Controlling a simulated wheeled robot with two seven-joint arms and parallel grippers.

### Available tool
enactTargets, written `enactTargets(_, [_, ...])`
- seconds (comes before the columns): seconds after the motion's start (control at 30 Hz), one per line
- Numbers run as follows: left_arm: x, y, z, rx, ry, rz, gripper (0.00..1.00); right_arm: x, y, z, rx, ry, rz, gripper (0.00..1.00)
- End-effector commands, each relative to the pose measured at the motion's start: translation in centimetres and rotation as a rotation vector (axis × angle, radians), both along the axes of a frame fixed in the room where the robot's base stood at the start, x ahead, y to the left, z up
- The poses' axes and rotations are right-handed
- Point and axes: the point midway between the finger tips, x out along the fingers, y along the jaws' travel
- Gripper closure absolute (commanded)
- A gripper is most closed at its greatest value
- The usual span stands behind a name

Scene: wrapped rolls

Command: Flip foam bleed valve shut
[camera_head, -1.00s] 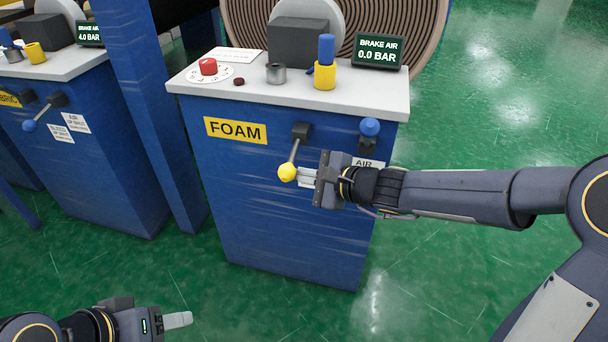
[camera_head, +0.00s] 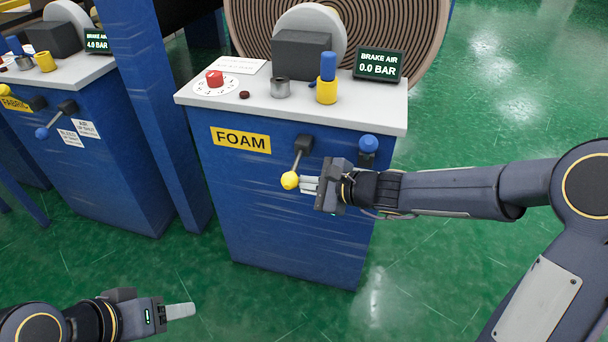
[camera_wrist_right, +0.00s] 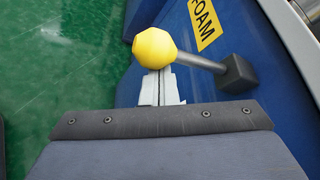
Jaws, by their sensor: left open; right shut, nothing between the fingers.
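The foam bleed valve is a lever with a yellow ball knob (camera_head: 290,180) on the blue front of the foam stand (camera_head: 245,215), under the yellow FOAM label (camera_head: 241,140). Its grey rod slants down and left from a dark pivot block (camera_head: 304,144). My right gripper (camera_head: 308,184) is shut and empty, its fingertips at the right side of the knob. In the right wrist view the knob (camera_wrist_right: 155,48) sits right at the closed fingertips (camera_wrist_right: 160,86); whether they touch I cannot tell. My left gripper (camera_head: 180,310) is open and empty, low at the left.
A blue-knobbed valve (camera_head: 368,144) stands upright right of the yellow one, close above my right gripper. The BRAKE AIR display (camera_head: 379,64) reads 0.0 BAR. A similar fabric stand (camera_head: 100,150) and a blue post (camera_head: 155,110) are at left. Green floor is free in front.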

Motion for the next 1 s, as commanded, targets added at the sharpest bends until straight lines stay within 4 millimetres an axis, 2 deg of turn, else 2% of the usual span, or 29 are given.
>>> enactTargets(0.03, [0.0,0.0,2.1,0.000,0.000,0.000,0.44,-0.1,0.1,1.4,0.010,0.028,0.002,1.00])
enactTargets(0.1, [0.0,0.0,3.7,0.000,-0.001,0.000,0.44,-0.2,0.1,2.0,0.025,0.075,0.004,1.00])
enactTargets(0.2, [0.0,0.0,5.7,0.000,-0.001,0.000,0.44,-0.2,0.2,2.7,0.051,0.153,0.003,1.00])
enactTargets(0.3, [0.0,0.0,6.6,0.000,-0.001,0.000,0.44,-0.3,0.2,3.1,0.065,0.189,0.003,1.00])
enactTargets(0.73, [0.0,0.0,7.5,0.000,0.000,0.000,0.44,0.0,0.1,4.9,0.064,0.182,0.003,1.00])
enactTargets(1.0, [0.0,0.0,7.7,0.000,0.000,0.000,0.44,0.2,0.1,5.4,0.063,0.181,0.005,1.00])
